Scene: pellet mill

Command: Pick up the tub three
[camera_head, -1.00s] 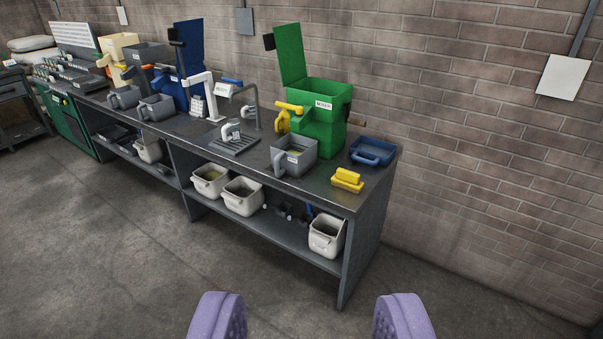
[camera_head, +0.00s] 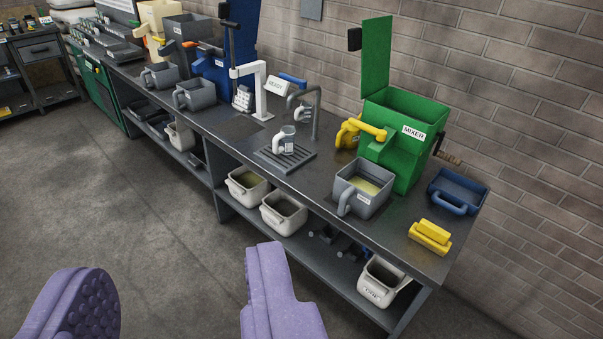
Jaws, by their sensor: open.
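Several white tubs stand on the lower shelf: one at the far left (camera_head: 180,136), two side by side in the middle (camera_head: 247,199) (camera_head: 283,222), and one at the right end (camera_head: 376,295). The right-end tub is tilted in view and carries a dark label on its front, too small to read surely. I cannot tell which one is tub three. The two middle tubs look open at the top. My gripper (camera_head: 175,285) is open and empty, its purple fingers wide apart in the foreground, in front of the bench and apart from every tub.
The dark bench top (camera_head: 235,128) overhangs the shelf. On it stand a green mixer (camera_head: 395,145), a grey jug (camera_head: 363,190), a blue scoop (camera_head: 455,195), a yellow block (camera_head: 430,238) and a tap (camera_head: 315,110). Dark items lie on the shelf between tubs. The floor (camera_head: 150,215) in front is clear.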

